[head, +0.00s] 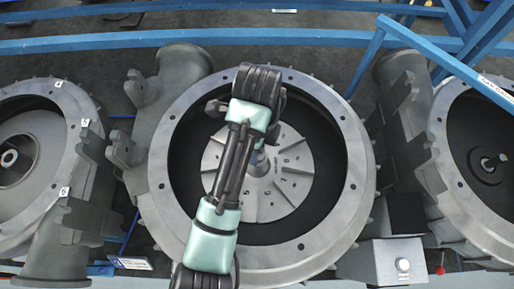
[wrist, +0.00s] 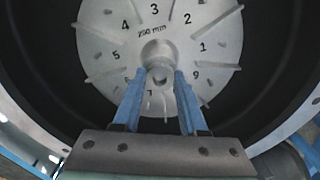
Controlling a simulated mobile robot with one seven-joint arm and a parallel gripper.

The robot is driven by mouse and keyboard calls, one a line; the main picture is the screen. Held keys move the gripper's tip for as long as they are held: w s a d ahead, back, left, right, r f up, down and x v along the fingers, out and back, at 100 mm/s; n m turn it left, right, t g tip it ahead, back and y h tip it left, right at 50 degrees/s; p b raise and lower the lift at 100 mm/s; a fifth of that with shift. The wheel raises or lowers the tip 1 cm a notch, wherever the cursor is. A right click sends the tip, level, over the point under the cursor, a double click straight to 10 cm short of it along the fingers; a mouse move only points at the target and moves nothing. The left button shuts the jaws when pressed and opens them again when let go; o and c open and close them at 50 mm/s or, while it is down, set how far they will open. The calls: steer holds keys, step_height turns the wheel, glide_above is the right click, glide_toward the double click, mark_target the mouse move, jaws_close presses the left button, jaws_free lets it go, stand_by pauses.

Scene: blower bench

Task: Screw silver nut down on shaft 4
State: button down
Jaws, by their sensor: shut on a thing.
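The middle blower housing (head: 355,170) holds a round silver impeller disc (head: 290,185) with numbered vanes. In the wrist view, the disc (wrist: 105,48) shows a raised hub (wrist: 158,48) at its centre. I cannot tell how far the nut sits on the shaft. In the head view my arm covers most of the gripper and the nut.
Another open housing (head: 75,150) stands at left, and one with a bare dark centre and a short shaft (head: 492,163) at right. A grey box with a white knob (head: 403,265) sits at lower right. Blue rails (head: 300,37) cross the back. The housing's rim surrounds my gripper.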

steer(key=m+b, duration=0.1)
steer(key=m, duration=0.4)
steer(key=shift+s+f, duration=0.1)
steer(key=shift+f, duration=0.05)
steer(key=m+b, duration=0.1)
steer(key=m, duration=0.3)
steer(key=m+b, duration=0.2)
steer(key=m, duration=0.3)
steer(key=shift+f, duration=0.1)
steer(key=m+b, duration=0.2)
steer(key=m, duration=0.3)
steer(key=c, duration=0.7)
jaws_free()
steer(key=shift+s, duration=0.1)
steer(key=shift+c, duration=0.2)
steer(key=shift+r, duration=0.2)
